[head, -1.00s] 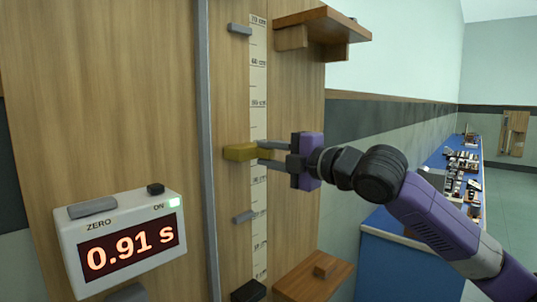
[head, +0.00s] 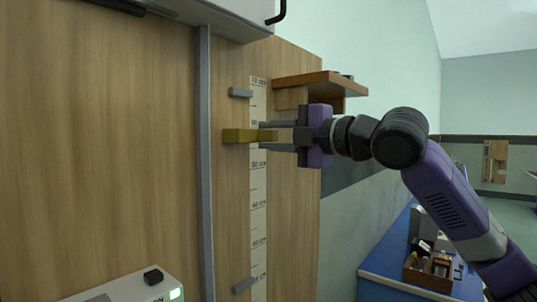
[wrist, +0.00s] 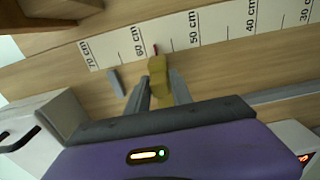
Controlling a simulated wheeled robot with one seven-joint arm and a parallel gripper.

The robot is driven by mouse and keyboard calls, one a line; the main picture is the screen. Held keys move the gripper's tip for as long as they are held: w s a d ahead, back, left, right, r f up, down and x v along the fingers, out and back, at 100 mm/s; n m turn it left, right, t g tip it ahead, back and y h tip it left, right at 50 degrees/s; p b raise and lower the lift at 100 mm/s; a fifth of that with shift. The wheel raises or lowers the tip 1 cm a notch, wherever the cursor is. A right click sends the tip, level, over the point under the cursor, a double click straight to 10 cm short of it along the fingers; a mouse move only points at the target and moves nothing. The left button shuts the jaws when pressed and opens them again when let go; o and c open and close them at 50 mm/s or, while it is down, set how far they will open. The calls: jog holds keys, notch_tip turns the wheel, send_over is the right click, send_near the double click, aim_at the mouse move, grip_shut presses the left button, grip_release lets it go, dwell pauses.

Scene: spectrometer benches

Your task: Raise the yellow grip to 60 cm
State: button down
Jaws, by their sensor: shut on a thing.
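The yellow grip (head: 237,136) stands out from the wooden board beside the vertical centimetre scale (head: 258,190). My gripper (head: 266,137) comes from the right and is shut on the grip, one finger above and one below. In the head view the grip is just under the 60 cm label. In the wrist view the grip (wrist: 157,68) is between my fingers (wrist: 160,79). A small red pointer (wrist: 155,49) at the scale lies between the 60 cm and 50 cm labels, nearer the 60.
A grey stop (head: 240,92) is above the grip and another (head: 242,285) is far below. A wooden shelf (head: 305,85) juts out just above my gripper. A grey rail (head: 205,170) runs up the board. A white box (head: 215,15) hangs at the top.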

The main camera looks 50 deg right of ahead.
jog(key=shift+r, duration=0.95)
jog(key=c, duration=1.2)
grip_release()
jog(key=shift+c, duration=0.2)
jog(key=shift+s, duration=0.1)
jog(key=s+b, duration=0.2)
jog(key=s, duration=0.5)
jog(key=shift+s, duration=0.3)
jog(key=shift+d, duration=0.1)
